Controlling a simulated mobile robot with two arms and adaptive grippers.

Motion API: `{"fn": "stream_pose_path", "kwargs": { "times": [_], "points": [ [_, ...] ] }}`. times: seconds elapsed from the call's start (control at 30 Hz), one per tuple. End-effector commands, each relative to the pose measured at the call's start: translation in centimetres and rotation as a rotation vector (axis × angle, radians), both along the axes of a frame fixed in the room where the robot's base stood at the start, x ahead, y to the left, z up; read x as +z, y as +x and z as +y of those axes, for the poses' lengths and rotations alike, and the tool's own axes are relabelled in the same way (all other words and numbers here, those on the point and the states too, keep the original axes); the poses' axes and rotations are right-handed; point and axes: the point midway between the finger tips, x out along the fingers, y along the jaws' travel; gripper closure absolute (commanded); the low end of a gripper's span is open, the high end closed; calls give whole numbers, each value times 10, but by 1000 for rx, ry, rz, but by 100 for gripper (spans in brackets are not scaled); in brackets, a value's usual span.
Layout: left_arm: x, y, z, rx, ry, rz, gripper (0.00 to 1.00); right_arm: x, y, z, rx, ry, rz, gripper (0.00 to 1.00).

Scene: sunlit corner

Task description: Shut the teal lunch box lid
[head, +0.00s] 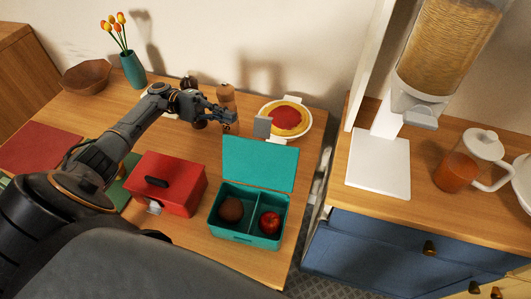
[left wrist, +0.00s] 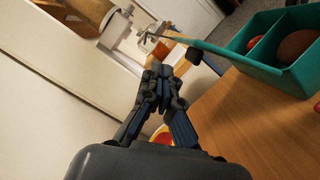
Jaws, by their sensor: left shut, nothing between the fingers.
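The teal lunch box (head: 243,239) stands on the wooden table with its lid (head: 260,163) open and raised at the back. A brown round item (head: 231,210) lies in its left compartment and a red apple (head: 269,222) in the right one. A grey tab (head: 262,127) shows at the lid's far edge. My left gripper (head: 231,127) is shut and empty, behind and left of the lid's far edge, apart from it. In the left wrist view the shut fingers (left wrist: 158,75) are beside the lid, seen nearly edge-on (left wrist: 212,49), with the box (left wrist: 262,68) at right. My right gripper is out of view.
A red lunch box (head: 182,172) with a shut lid stands left of the teal one, under my left arm. A pie dish (head: 307,122), a pepper mill (head: 226,95) and a tulip vase (head: 133,70) are behind. A blue cabinet (head: 370,245) stands right, across a gap.

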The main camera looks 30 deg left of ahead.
Motion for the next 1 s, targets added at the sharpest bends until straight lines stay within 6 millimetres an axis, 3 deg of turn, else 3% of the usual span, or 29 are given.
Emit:
{"fn": "stream_pose_path", "kwargs": {
  "times": [0.03,0.2,0.3,0.47,1.0],
  "points": [
    [-32,0,0,0,0,1,100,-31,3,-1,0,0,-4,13],
    [-60,0,0,0,1,0,100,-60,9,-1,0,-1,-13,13],
    [-67,0,0,0,1,0,100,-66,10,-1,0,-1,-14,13],
    [-66,0,-8,-1,0,1,100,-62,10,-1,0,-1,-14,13],
    [-57,7,-92,-3,0,1,100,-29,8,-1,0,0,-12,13]
  ]
}}
